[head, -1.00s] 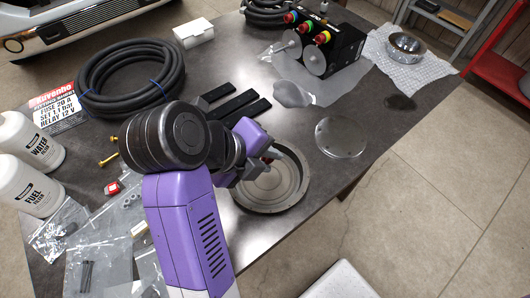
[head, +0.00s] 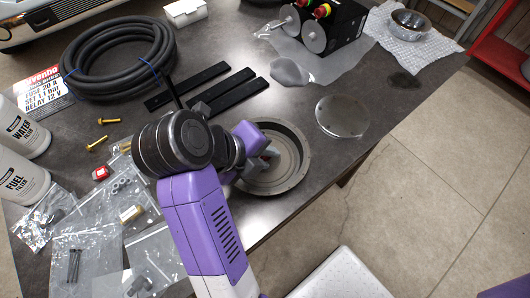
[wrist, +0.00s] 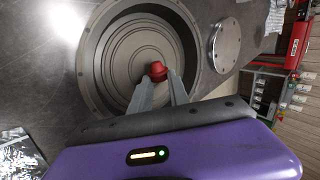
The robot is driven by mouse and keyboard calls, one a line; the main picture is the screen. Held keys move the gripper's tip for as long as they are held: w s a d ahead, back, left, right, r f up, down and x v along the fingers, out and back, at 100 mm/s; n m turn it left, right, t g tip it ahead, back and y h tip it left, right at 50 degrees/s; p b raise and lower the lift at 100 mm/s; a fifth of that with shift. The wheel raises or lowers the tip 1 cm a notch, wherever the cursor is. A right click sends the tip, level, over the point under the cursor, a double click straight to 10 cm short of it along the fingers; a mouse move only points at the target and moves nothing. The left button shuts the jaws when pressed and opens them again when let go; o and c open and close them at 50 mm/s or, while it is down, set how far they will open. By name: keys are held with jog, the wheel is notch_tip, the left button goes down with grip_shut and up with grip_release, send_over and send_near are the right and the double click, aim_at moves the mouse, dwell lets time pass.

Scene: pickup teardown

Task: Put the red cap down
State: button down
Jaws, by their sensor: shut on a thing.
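The red cap (wrist: 157,71) is between the fingertips of my gripper (wrist: 160,80) in the wrist view. My gripper is shut on it, over the round grey metal dish (wrist: 92,50) with concentric rings. I cannot tell whether the cap touches the dish floor. In the head view my gripper (head: 268,156) reaches over the left part of the dish (head: 302,165); my arm hides part of the dish, and the cap is hard to make out there.
A round metal plate (head: 341,117) lies right of the dish. Black bars (head: 240,92) and a coiled hose (head: 120,55) lie behind. Plastic bags (head: 85,245), a small red part (head: 100,172) and white bottles (head: 20,176) are at left. The table's front edge passes close by the dish.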

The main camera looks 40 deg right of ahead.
jog(key=c, duration=1.2)
grip_release()
jog(key=shift+o, duration=0.2)
jog(key=shift+f, duration=0.1)
notch_tip(320, 180, up, 7)
jog(key=p, duration=0.3)
